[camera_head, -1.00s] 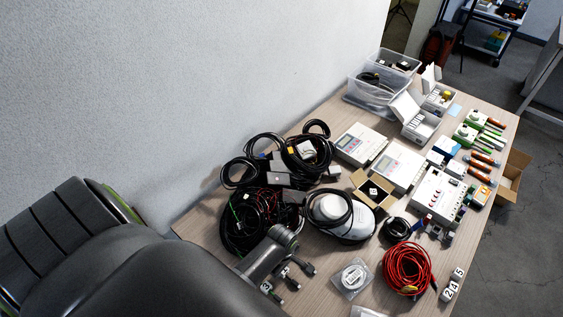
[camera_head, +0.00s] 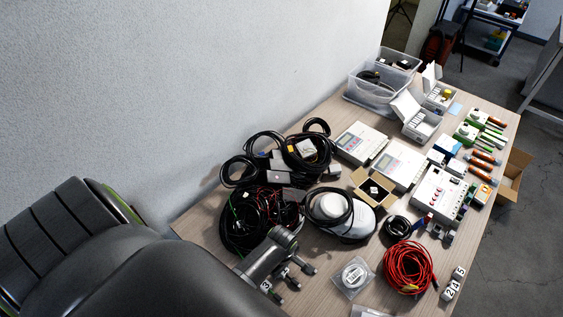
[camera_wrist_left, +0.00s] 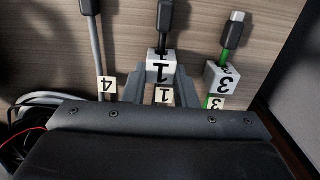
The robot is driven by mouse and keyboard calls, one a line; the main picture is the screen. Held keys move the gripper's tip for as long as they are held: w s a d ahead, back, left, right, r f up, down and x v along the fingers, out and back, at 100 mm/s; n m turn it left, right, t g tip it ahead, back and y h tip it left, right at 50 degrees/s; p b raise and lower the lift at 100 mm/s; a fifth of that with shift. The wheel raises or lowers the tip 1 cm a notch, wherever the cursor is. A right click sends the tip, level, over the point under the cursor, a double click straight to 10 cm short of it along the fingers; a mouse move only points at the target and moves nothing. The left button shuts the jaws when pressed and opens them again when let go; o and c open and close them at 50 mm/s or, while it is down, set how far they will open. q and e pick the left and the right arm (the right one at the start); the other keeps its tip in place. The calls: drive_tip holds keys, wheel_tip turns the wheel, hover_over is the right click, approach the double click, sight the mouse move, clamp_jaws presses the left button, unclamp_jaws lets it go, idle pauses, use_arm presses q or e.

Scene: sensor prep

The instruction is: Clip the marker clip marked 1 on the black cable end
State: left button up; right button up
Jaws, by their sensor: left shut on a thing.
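The marker clip marked 1 (camera_wrist_left: 162,68) is a white block with a black digit, held between the fingers of my left gripper (camera_wrist_left: 161,78). My left gripper shows in the head view (camera_head: 279,271), low over the cable ends. The black cable end (camera_wrist_left: 164,18) has a dark plug and points away from the gripper. The clip is in line with it, just behind the plug's neck. I cannot tell whether the clip is fully around the cable. A small tag marked 1 (camera_wrist_left: 165,96) lies behind the clip. My right gripper is not in view.
A clip marked 3 (camera_wrist_left: 222,78) sits at a green cable to the right. A grey cable with tag 4 (camera_wrist_left: 107,87) runs at the left. Loose number blocks (camera_head: 450,291) lie at the table's right edge, beyond the red cable coil (camera_head: 407,270).

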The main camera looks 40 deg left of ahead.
use_arm(q)
drive_tip(key=o, duration=1)
drive_tip(key=shift+r+p, duration=1)
drive_tip(key=shift+r, duration=2)
